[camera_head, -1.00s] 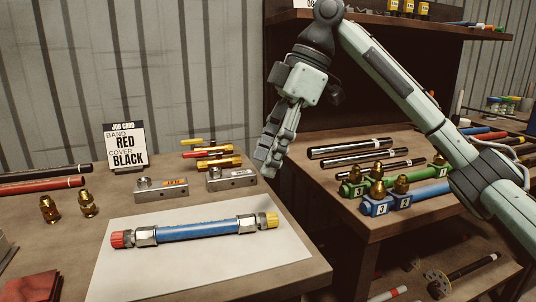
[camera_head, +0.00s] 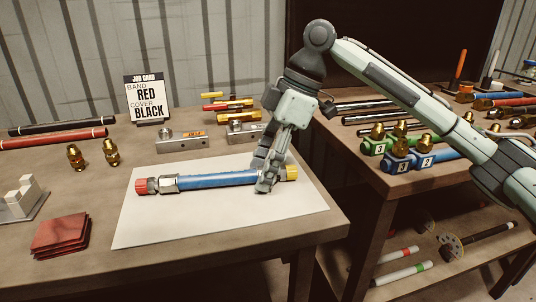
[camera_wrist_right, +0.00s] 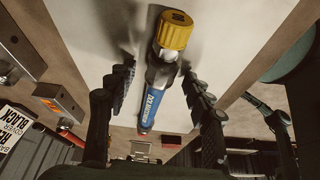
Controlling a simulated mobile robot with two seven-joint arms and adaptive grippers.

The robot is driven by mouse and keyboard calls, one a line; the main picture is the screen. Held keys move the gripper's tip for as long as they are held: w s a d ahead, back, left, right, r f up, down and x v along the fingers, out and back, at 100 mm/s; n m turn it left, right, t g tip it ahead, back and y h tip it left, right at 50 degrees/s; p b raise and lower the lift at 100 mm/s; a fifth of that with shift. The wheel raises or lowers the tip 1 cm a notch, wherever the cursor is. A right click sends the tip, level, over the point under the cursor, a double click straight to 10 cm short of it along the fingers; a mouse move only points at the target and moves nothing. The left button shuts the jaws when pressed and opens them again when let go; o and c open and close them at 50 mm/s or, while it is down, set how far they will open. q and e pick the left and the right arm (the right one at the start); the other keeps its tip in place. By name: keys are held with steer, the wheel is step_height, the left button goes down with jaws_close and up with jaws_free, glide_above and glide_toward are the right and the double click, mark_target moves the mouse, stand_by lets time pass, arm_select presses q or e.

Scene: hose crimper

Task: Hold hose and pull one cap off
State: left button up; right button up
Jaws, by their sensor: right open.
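A blue hose (camera_head: 215,180) lies on a white sheet (camera_head: 150,225) on the bench, with a metal fitting at each end. A red cap (camera_head: 146,186) covers its left end and a yellow cap (camera_head: 292,172) its right end. My right gripper (camera_head: 265,182) is down at the hose's right end, by the metal fitting just left of the yellow cap. In the right wrist view the fingers (camera_wrist_right: 162,95) are open, one on each side of the hose (camera_wrist_right: 151,110), with the yellow cap (camera_wrist_right: 174,30) beyond them. Gaps show between fingers and hose. My left gripper is not in view.
Two grey metal blocks (camera_head: 182,141) stand behind the sheet. A second bench at right holds numbered blue and green blocks (camera_head: 398,162) and rods.

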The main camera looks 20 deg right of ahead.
steer(key=shift+c, duration=0.5)
jaws_close()
stand_by(0.8)
